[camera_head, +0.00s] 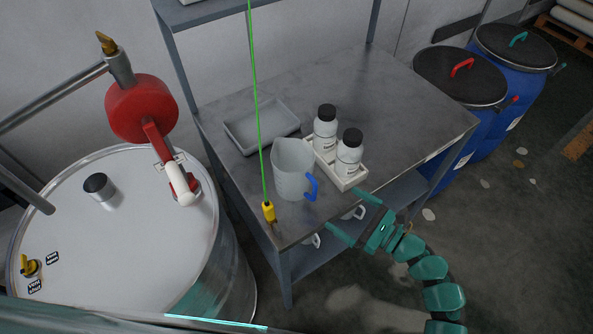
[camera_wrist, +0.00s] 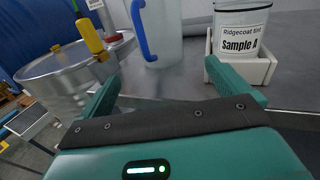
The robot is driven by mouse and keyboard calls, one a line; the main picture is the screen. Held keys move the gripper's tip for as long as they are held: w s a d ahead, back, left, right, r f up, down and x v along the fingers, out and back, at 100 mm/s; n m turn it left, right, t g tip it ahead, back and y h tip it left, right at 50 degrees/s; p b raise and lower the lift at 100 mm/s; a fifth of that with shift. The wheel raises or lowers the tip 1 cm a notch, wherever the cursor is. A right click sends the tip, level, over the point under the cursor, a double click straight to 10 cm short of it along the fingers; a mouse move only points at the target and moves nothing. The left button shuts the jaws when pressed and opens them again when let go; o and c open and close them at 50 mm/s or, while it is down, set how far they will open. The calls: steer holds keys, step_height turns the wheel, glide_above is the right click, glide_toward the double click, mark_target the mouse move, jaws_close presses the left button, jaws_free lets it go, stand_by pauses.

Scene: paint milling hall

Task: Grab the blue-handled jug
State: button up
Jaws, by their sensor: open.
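The jug (camera_head: 290,165) is a translucent whitish pitcher with a blue handle (camera_head: 311,187). It stands upright near the front edge of the grey metal table (camera_head: 390,110), its handle towards my gripper. My gripper (camera_head: 352,215) is open and empty at the table's front edge, to the right of the jug and apart from it. In the wrist view the jug (camera_wrist: 168,42) and its handle (camera_wrist: 140,32) stand beyond the spread fingers, left of centre. The jug's top is cut off there.
Two white bottles with black caps (camera_head: 348,152) stand in a white tray (camera_head: 348,182) close right of the jug. A grey tray (camera_head: 262,125) lies behind it. A yellow pendant (camera_head: 268,212) hangs on a green cord left of the jug. A steel drum (camera_head: 120,240) stands left.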

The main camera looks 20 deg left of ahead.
mark_target(309, 184)
steer(key=p+x, duration=0.3)
steer(key=x, duration=0.5)
steer(key=shift+w+a+r+p, duration=0.1)
steer(key=shift+a+p, duration=0.2)
steer(key=shift+a, duration=0.05)
steer(key=shift+w+a+r+p, duration=0.15)
steer(key=shift+a+r+p, duration=0.05)
steer(key=shift+a+p, duration=0.3)
steer(key=p+x, duration=0.2)
steer(key=x, duration=0.1)
steer(key=shift+w+a, duration=0.2)
steer(key=shift+a, duration=0.1)
steer(key=shift+a+f+p, duration=0.15)
steer(key=shift+a+p, duration=0.15)
steer(key=c, duration=0.7)
